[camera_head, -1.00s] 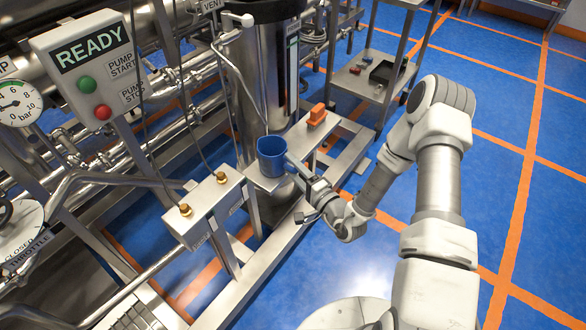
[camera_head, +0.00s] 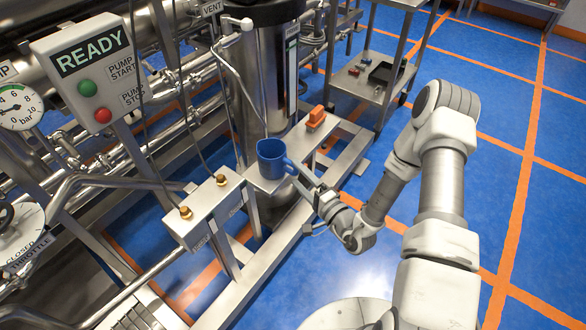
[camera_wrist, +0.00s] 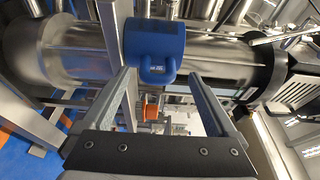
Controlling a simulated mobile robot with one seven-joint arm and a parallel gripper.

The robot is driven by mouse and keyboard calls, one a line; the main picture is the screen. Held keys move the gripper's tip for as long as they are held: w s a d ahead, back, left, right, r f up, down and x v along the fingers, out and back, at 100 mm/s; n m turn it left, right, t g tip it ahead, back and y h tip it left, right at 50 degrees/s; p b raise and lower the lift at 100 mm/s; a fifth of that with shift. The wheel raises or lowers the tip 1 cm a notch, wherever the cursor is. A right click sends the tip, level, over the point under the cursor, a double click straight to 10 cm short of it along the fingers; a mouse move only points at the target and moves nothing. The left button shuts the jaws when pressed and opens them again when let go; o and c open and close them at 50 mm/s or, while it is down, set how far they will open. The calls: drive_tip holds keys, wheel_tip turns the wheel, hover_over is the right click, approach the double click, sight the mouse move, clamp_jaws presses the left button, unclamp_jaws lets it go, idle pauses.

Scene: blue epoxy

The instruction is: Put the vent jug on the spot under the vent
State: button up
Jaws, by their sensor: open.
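The blue vent jug (camera_head: 271,158) stands upright on the narrow steel shelf (camera_head: 262,184) in front of the tall steel vessel. Its handle points toward my gripper (camera_head: 308,188). The marked spot cannot be made out and may be under the jug.
An orange block-like thing (camera_head: 316,116) sits farther along the shelf. A box with two brass fittings (camera_head: 205,205) stands left of the jug. A steel trolley (camera_head: 372,78) stands behind. The blue floor at right is clear.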

drive_tip(key=v, duration=0.8)
drive_tip(key=s+a+r+n+g+y, duration=0.1)
drive_tip(key=a+r+n+g+y, duration=0.25)
drive_tip(key=r, duration=0.35)
drive_tip(key=s+a+r+n+g+y, duration=0.2)
drive_tip(key=a+r+n+g+y, duration=0.15)
drive_tip(key=r+g, duration=0.2)
drive_tip(key=s+a+r+n+g+h, duration=0.2)
drive_tip(key=s+r+n+g+h, duration=0.15)
drive_tip(key=s+r+g, duration=0.45)
drive_tip(key=s+d+r+n+h, duration=0.2)
drive_tip(key=s+d+r+h, duration=0.1)
drive_tip(key=s+d+h, duration=0.4)
drive_tip(key=d+r+m+t+h, duration=0.1)
drive_tip(key=d+r+t+h, duration=0.6)
drive_tip(key=r, duration=0.1)
drive_tip(key=shift+w+d+r+t+p, duration=0.35)
drive_tip(key=shift+w+d+t+p, duration=0.05)
drive_tip(key=shift+w+p, duration=0.05)
